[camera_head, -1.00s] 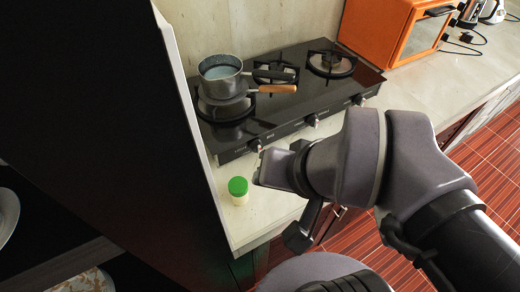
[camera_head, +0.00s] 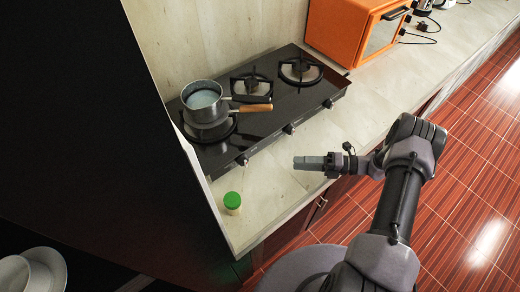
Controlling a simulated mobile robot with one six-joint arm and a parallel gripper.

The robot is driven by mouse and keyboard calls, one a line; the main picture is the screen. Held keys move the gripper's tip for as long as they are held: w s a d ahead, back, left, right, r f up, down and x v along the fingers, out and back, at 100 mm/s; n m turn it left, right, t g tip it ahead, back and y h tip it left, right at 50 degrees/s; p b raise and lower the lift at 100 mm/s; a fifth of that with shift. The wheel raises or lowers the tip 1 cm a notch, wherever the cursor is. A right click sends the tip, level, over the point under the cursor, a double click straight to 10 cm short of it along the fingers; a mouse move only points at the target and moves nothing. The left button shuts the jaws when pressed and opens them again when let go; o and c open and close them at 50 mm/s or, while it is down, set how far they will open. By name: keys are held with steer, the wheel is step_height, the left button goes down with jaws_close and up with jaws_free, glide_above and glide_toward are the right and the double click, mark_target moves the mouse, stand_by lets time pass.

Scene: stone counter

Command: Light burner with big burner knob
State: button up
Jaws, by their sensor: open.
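A black three-burner gas stove (camera_head: 265,125) sits on the counter. Its front edge has three knobs: a left knob (camera_head: 242,160), a middle knob (camera_head: 289,129) and a right knob (camera_head: 328,103). A grey saucepan (camera_head: 203,105) with pale contents stands over the left burner; one dark handle and one wooden handle (camera_head: 257,108) point right. The middle burner (camera_head: 250,86) and right burner (camera_head: 301,71) are bare. I see no flame. My gripper (camera_head: 297,163) is open and empty, pointing left above the front of the counter, apart from all knobs. The gap between its fingers is hard to see.
A green-lidded jar (camera_head: 232,203) stands on the counter in front of the stove's left end. A dark tall panel (camera_head: 90,130) blocks the left side. An orange oven (camera_head: 358,30) stands behind right.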

mark_target(244, 162)
steer(key=shift+a+f, duration=0.25)
steer(key=x, duration=1.7)
steer(key=shift+r, duration=0.1)
steer(key=shift+p, duration=0.3)
jaws_close()
